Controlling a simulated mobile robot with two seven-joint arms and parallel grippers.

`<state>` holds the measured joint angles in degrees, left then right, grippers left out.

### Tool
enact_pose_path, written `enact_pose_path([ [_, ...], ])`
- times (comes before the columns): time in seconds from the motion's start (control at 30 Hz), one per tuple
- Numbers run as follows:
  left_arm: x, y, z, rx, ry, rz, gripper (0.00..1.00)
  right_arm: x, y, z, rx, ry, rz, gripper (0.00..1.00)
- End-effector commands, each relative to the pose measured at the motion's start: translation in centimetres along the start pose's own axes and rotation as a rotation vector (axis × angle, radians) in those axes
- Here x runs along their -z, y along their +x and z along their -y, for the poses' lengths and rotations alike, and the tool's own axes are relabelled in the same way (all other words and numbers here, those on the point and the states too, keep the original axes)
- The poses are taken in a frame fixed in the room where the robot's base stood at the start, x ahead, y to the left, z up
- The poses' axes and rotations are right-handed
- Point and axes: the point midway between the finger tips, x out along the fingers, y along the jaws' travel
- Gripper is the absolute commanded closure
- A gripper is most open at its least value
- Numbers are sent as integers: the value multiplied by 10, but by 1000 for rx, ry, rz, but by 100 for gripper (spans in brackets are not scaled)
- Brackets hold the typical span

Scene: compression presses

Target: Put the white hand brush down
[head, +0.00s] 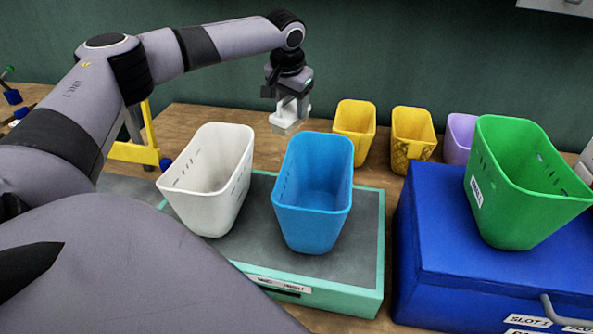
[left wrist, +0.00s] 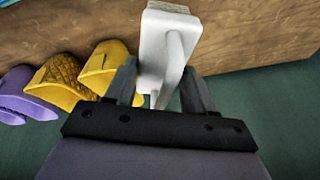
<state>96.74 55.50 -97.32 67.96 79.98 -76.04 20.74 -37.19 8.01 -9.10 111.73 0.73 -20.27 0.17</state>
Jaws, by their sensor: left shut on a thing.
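My left gripper (head: 290,100) points down near the back of the wooden table, behind the blue bin. It is shut on the white hand brush (head: 288,122), which hangs below the fingers. In the left wrist view the white brush (left wrist: 168,35) sits between the two fingers of the gripper (left wrist: 158,88), with its broad block beyond the fingertips. In that view the brush is over or near the wooden surface; whether it touches the table I cannot tell. My right gripper is not in view.
A white bin (head: 225,200) and a blue bin (head: 315,220) stand on a green-edged box (head: 365,255). Two yellow bins (head: 354,130) and a purple bin (head: 460,135) stand behind. A green bin (head: 510,215) is on a blue box (head: 440,270). Bare wood (head: 200,118) lies left of the brush.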

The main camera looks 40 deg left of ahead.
Motion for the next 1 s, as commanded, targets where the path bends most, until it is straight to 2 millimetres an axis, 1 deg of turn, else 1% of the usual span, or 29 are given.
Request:
enact_pose_path([
  [0.03,-5,11,-2,1,2,5,95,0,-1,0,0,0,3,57],
  [0.3,-27,80,-12,3,2,6,95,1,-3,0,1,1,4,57],
  [0.43,-36,109,-17,2,3,5,95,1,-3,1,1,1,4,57],
  [0.5,-39,120,-19,2,2,2,95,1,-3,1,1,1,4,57],
  [0.73,-45,140,-22,0,1,2,95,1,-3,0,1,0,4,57],
  [0.9,-53,164,-26,2,1,4,95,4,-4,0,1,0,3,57],
  [1.0,-56,173,-27,1,1,2,95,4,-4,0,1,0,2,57],
])
